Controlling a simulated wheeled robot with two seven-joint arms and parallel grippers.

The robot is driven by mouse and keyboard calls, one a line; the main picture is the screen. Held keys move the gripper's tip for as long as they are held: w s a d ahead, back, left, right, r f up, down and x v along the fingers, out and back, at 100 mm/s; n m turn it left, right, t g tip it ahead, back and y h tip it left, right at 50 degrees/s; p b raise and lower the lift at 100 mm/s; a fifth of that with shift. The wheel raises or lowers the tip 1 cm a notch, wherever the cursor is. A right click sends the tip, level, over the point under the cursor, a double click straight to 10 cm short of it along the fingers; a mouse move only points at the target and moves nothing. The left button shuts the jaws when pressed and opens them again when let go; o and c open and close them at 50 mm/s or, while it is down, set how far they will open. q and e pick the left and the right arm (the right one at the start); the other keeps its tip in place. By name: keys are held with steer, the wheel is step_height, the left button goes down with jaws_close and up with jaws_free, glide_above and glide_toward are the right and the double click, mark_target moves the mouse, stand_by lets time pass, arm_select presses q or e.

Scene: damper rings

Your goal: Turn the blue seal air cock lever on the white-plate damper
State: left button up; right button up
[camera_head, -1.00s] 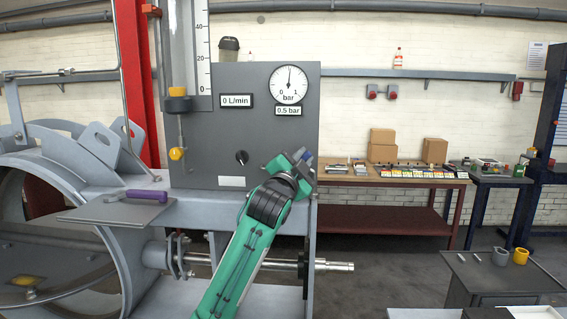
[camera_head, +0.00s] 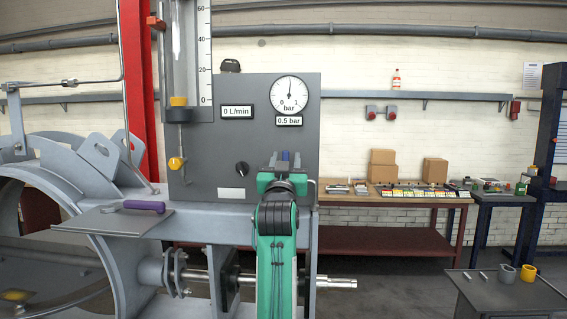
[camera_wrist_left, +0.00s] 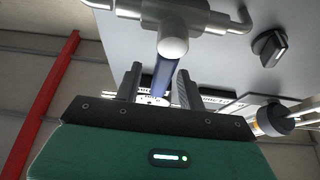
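The blue lever (camera_wrist_left: 166,78) hangs from a grey pipe fitting (camera_wrist_left: 174,40) on the panel in the left wrist view. My left gripper (camera_wrist_left: 157,88) is open, with one dark finger on each side of the lever. A gap shows beside the lever, so it does not look clamped. In the head view my left gripper (camera_head: 283,168) is upright in front of the lower right of the grey panel (camera_head: 260,145), and a small bit of blue (camera_head: 285,155) shows between its fingers. The gripper hides most of the fitting. My right gripper is not in view.
The panel carries a round gauge (camera_head: 290,95), a black knob (camera_head: 241,169) and a small white plate (camera_head: 231,194). A grey ring housing (camera_head: 120,265) and a purple handle (camera_head: 144,206) are at left. A bench with boxes (camera_head: 382,168) stands behind, at right.

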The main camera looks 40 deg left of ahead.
arm_select(q)
steer(key=shift+s+d+f, duration=0.1)
steer(key=shift+d, duration=0.1)
steer(key=shift+s, duration=0.1)
steer(key=shift+s+d+f, duration=0.3)
steer(key=shift+s+d, duration=0.05)
steer(key=shift+s, duration=0.2)
steer(key=b+v, duration=0.1)
steer(key=v, duration=0.5)
stand_by(0.5)
